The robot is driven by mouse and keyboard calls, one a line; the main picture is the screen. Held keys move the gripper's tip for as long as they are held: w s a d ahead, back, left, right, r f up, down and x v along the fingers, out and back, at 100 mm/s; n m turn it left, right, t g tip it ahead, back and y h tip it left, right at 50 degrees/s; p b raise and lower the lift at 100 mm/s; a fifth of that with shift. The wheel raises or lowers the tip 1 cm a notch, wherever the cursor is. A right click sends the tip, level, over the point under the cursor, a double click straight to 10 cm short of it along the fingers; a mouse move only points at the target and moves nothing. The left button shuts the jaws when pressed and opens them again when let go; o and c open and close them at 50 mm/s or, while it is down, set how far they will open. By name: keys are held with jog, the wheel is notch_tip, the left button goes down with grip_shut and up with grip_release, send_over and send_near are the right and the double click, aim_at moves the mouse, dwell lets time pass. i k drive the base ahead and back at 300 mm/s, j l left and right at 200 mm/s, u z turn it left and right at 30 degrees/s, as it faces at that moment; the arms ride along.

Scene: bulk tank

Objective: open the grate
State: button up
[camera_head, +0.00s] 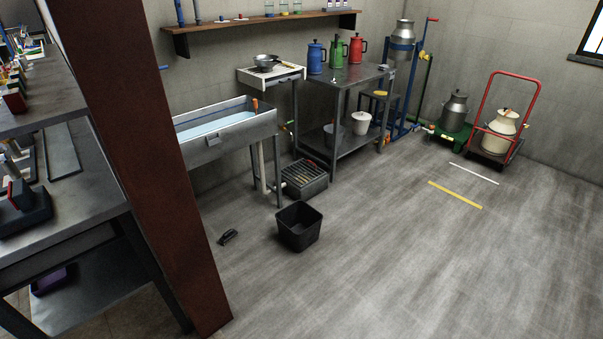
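The grate (305,174) is a set of slats on top of a low dark grey box on the floor. The box stands between the sink's right legs and the metal table. The slats appear to lie flat over the box, and what is below them is hidden. My gripper is not in view.
A black bin (299,226) stands on the floor in front of the box. A small dark object (228,237) lies left of the bin. The sink (227,135) and metal table (350,150) flank the box. A rust-brown post (150,170) blocks the left.

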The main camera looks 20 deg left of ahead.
aim_at(302, 170)
jog(key=i, duration=5.4)
jog(key=i+u, duration=0.2)
jog(key=i, duration=0.3)
jog(key=i+l+u, duration=0.2)
jog(key=i, duration=0.3)
jog(key=i+l+u, duration=0.15)
jog(key=i, duration=0.35)
jog(key=l+u, duration=0.1)
jog(key=u, duration=2.45)
